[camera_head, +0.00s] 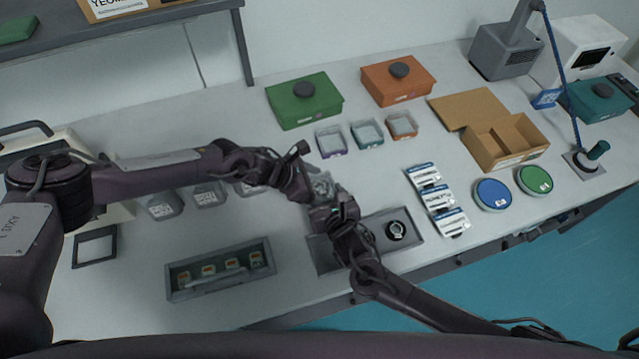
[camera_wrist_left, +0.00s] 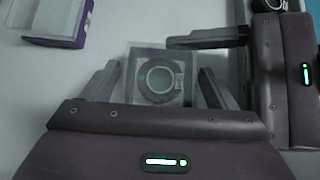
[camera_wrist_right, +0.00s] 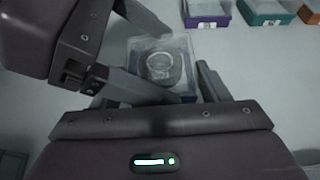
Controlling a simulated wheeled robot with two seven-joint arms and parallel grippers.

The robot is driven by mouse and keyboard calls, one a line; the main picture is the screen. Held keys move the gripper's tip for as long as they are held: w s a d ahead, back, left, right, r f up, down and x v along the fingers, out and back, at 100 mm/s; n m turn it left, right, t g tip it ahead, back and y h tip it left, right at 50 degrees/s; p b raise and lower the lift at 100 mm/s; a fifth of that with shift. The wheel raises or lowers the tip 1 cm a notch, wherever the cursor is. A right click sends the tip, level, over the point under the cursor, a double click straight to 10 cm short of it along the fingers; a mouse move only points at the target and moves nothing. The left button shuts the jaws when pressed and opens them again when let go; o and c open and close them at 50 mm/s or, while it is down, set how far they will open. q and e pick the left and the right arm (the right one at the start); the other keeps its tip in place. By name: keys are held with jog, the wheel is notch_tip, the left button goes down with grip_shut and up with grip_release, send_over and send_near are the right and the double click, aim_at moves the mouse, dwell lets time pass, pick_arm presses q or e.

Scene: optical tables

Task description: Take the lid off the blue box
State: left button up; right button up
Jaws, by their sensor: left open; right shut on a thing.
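A small box with a clear lid (camera_wrist_right: 160,62) is between my two grippers in the middle of the table. A strip of its blue base (camera_wrist_right: 188,99) shows in the right wrist view, and a round ring-like item shows through the lid. The lid also shows in the left wrist view (camera_wrist_left: 160,62). My right gripper (camera_wrist_right: 162,78) is shut on the box. My left gripper (camera_wrist_left: 160,80) is open, with one finger on each side of the box. In the head view the two grippers hide most of the box.
Purple (camera_head: 331,142), teal (camera_head: 367,134) and orange (camera_head: 402,126) small boxes stand behind. A grey tray (camera_head: 414,216) holding a round item lies by the front edge, right of the grippers. Another grey tray (camera_head: 220,268) is at front left.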

pick_arm(q)
jog(key=shift+w+d+f, duration=0.1)
jog(key=shift+d+f, duration=0.2)
jog(key=shift+d, duration=0.05)
jog(key=c, duration=0.9)
jog(key=shift+o, duration=0.2)
jog(key=shift+r, duration=0.15)
